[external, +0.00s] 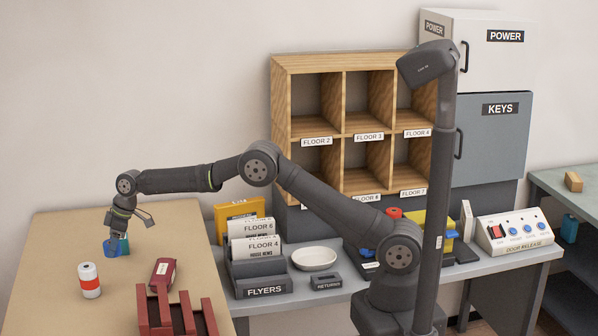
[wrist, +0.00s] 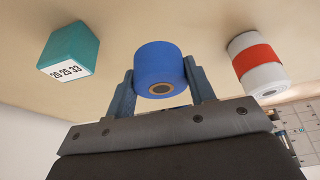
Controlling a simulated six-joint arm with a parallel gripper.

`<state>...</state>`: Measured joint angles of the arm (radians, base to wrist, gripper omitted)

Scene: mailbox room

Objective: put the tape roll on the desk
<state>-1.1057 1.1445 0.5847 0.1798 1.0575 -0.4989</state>
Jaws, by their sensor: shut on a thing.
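The blue tape roll (wrist: 159,70) is between the two fingers of my gripper (wrist: 160,84), with its brown core facing the wrist camera. In the external view the tape roll (external: 112,248) shows low over the tan tabletop (external: 60,243) at the left, under my gripper (external: 116,239). My gripper points down and is shut on the roll. I cannot tell whether the roll touches the tabletop. A grey desk surface (external: 350,285) with flyers and a door-release box stands to the right of the tan table.
A teal box (wrist: 70,50) stands close by the roll. A white can with a red band (external: 89,281) is in front. A flyer holder (external: 262,278) stands right of the table.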

